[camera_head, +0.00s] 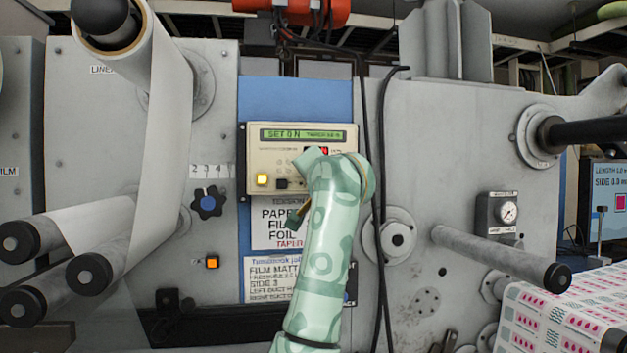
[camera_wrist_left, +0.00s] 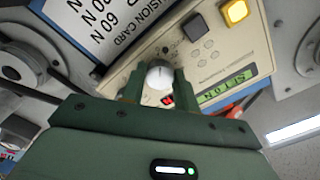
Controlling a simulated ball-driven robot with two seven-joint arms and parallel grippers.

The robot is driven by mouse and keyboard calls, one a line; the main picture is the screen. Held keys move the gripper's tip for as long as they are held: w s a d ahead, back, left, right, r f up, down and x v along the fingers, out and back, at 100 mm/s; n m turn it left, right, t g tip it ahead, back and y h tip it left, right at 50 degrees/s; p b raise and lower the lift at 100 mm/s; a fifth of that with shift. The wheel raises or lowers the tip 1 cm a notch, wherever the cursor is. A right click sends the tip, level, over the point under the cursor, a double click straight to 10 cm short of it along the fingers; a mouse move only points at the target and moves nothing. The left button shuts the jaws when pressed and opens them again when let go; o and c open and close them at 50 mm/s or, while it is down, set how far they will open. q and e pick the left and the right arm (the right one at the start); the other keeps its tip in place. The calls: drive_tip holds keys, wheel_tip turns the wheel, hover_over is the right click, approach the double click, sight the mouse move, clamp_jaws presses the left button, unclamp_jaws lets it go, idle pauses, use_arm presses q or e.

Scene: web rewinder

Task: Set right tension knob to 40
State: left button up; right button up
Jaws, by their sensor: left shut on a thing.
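The cream tension controller (camera_head: 290,142) stands on the machine face in the head view, its lit green display (camera_head: 303,135) reading SET 0 N. In the left wrist view, a round white knob (camera_wrist_left: 159,75) on this panel sits between the two green fingers of my left gripper (camera_wrist_left: 158,84). The fingers are closed on the knob's sides. The display (camera_wrist_left: 222,92) also shows in that view, tilted. My right gripper is in neither view.
A yellow button (camera_head: 262,180) and a dark button (camera_head: 282,184) sit low on the panel. Black cables (camera_head: 383,200) hang just right of my arm. Rollers (camera_head: 500,256) project on both sides.

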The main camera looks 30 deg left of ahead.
use_arm(q)
drive_tip(key=shift+w+d+f+m+b, duration=0.15)
drive_tip(key=shift+m+b, duration=0.25)
drive_tip(key=shift+m, duration=3.95)
drive_tip(key=shift+s+a+f+m+b, duration=0.1)
drive_tip(key=shift+m+b, duration=0.25)
drive_tip(key=shift+m, duration=4)
drive_tip(key=o, duration=1)
drive_tip(key=shift+c, duration=0.2)
drive_tip(key=shift+d+r, duration=0.1)
drive_tip(key=shift+r, duration=0.05)
